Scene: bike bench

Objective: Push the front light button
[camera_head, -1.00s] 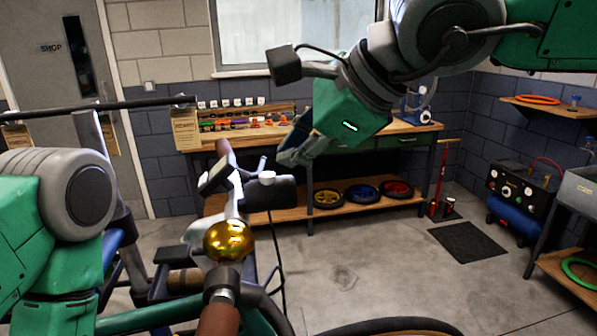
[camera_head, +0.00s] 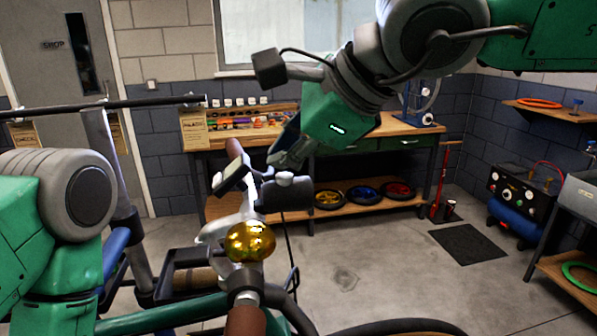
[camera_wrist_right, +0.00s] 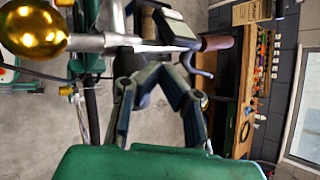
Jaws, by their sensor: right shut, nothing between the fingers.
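The front light (camera_head: 284,196) is a black cylinder on the bike's handlebar, with a white button (camera_head: 284,178) on top. In the right wrist view a dark body that looks like the light (camera_wrist_right: 130,64) is partly hidden behind my fingers. My right gripper (camera_head: 276,163) is shut and empty. Its fingertips appear just above and slightly left of the button in the head view; whether they touch it cannot be told. The gripper also fills the middle of the right wrist view (camera_wrist_right: 152,74). My left arm shows at the left edge of the head view, with its gripper out of view.
A gold bell (camera_head: 250,241) and a dark display (camera_head: 232,176) sit on the handlebar close to the light. Behind are a wooden workbench (camera_head: 395,130) and several coloured wheels on its shelf. A black mat (camera_head: 468,245) lies on open floor at right.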

